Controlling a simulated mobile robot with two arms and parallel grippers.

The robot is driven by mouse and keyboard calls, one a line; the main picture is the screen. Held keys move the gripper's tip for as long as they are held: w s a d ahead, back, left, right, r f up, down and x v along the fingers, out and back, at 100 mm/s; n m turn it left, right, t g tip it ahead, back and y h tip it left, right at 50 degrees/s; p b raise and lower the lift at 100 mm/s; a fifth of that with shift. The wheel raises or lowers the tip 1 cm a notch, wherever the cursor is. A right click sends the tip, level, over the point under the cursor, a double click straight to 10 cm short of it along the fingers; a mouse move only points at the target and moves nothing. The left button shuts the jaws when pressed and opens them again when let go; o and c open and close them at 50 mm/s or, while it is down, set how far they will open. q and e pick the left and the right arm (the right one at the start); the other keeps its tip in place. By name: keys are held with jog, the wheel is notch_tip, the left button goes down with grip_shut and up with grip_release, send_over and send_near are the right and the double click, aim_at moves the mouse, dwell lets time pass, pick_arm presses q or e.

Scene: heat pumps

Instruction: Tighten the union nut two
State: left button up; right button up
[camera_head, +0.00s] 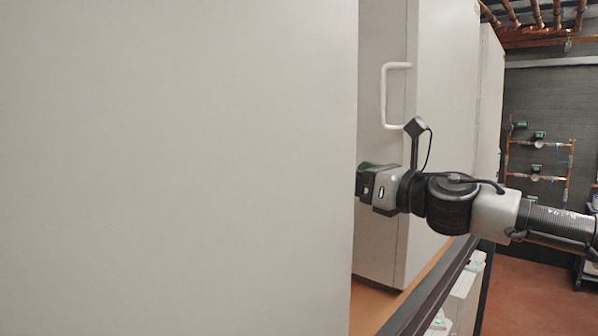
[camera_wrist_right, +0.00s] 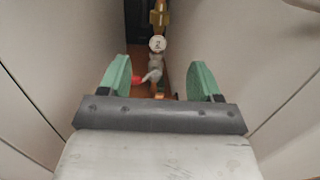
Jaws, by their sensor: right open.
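My right gripper (camera_wrist_right: 159,66) is open, its two green fingers apart with nothing between them. It reaches into the narrow gap between two pale cabinets. In the right wrist view, a brass-coloured fitting (camera_wrist_right: 158,17) stands deeper in the gap, beyond the fingertips. A round white tag or dial (camera_wrist_right: 157,43) with a dark mark, possibly a 2, sits just below it. A grey part (camera_wrist_right: 154,66) and a small red piece (camera_wrist_right: 137,80) lie under that. I cannot make out the union nut for certain. In the head view, the near cabinet hides my right fingertips. My left gripper is out of view.
The near cabinet (camera_head: 180,170) fills the left of the head view. The far cabinet (camera_head: 445,120) has a white handle (camera_head: 385,96) close above my right wrist. Copper pipework (camera_head: 540,143) is on the back wall. Reddish floor is open at lower right.

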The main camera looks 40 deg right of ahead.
jog(key=s+b, duration=0.1)
jog(key=s, duration=0.1)
jog(key=s+b, duration=0.2)
jog(key=s, duration=0.1)
jog(key=shift+s+f, duration=0.35)
dwell(0.3)
